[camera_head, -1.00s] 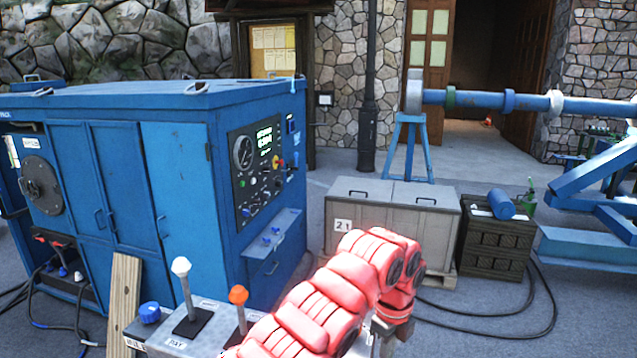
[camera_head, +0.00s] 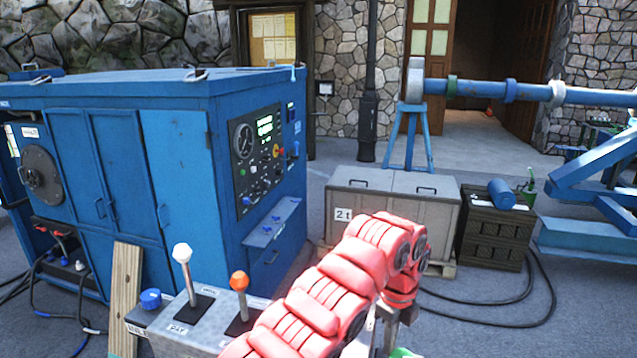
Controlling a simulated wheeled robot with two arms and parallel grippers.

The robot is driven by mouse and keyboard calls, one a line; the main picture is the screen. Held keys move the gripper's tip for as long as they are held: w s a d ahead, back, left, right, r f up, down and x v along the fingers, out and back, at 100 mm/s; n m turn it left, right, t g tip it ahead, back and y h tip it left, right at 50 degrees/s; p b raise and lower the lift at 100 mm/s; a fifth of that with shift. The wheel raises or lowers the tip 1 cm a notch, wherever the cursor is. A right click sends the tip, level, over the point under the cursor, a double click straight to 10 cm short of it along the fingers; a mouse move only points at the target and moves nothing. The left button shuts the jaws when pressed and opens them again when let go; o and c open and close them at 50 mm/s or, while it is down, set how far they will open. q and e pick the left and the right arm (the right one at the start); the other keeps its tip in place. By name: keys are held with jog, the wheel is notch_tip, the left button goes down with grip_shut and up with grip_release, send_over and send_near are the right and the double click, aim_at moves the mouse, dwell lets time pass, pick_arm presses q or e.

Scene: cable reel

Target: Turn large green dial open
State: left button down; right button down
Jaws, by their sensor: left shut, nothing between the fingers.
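My left gripper (camera_head: 387,332) shows as grey metal below the wrist of my red, padded left arm, at the bottom centre. It points down, shut and empty; its tips are hard to make out. A sliver of something green (camera_head: 404,352) shows at the bottom edge, just below and right of the gripper. It may be the large green dial, but most of it is cut off, and I cannot tell its setting or whether the gripper touches it. My right gripper is out of view.
A grey lever box (camera_head: 190,338) with a white lever (camera_head: 183,268), an orange lever (camera_head: 239,296) and a blue knob (camera_head: 151,299) stands left of my arm. Behind are a blue machine cabinet (camera_head: 180,160), a grey crate (camera_head: 392,208) and a dark crate (camera_head: 494,235).

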pick_arm(q)
jog(key=shift+d, duration=0.2)
jog(key=shift+w+a+r+p, duration=0.1)
jog(key=shift+w+a+p, duration=0.05)
jog(key=shift+w+p, duration=0.15)
notch_tip(320, 180, up, 6)
jog(key=p, duration=0.3)
jog(key=shift+a, duration=0.1)
jog(key=shift+f, duration=0.2)
